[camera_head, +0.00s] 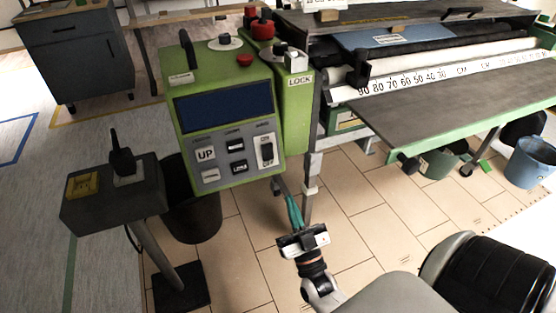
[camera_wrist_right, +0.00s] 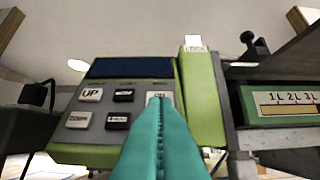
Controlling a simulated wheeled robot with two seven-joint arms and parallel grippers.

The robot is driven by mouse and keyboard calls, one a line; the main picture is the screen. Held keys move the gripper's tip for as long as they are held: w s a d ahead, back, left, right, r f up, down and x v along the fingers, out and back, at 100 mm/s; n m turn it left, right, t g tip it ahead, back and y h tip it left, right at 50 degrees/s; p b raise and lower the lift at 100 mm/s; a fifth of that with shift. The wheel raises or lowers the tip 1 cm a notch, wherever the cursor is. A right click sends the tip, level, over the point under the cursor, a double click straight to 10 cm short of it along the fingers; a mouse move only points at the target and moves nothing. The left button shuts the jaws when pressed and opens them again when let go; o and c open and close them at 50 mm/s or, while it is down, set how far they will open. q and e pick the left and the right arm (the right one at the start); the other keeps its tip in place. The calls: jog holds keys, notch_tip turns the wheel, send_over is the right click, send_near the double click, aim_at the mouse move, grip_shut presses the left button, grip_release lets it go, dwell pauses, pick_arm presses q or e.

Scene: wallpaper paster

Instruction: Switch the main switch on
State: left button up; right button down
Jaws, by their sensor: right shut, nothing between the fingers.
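The green control box (camera_head: 228,105) stands left of the big machine. Its grey panel (camera_head: 222,158) has several buttons, one marked UP. At the panel's right side is a black rocker switch (camera_head: 267,153), probably the main switch; its position is too small to tell. My right gripper (camera_head: 289,200) is shut and empty, its teal fingers pointing up, below the box's lower right corner. In the right wrist view the shut fingers (camera_wrist_right: 158,112) overlap the switch, and only its white top edge (camera_wrist_right: 160,95) shows. No contact can be made out. My left gripper is out of view.
A grey pedestal (camera_head: 110,190) with a yellow socket and black plug stands left of the box. A dark bin (camera_head: 192,205) is behind it. The machine's table (camera_head: 450,100) extends right. Tiled floor between is mostly clear.

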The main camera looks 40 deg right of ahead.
aim_at(273, 159)
jog(key=shift+w+f+b+x, duration=0.15)
jog(key=shift+w+f+x, duration=0.2)
jog(key=shift+x, duration=1.75)
jog(key=shift+w+f+b+x, duration=0.2)
jog(key=shift+f+x, duration=0.25)
jog(key=shift+x, duration=1.65)
jog(key=shift+w+f+b+x, duration=0.15)
jog(key=shift+w+f+x, duration=0.15)
jog(key=shift+x, duration=1.75)
jog(key=shift+d, duration=0.15)
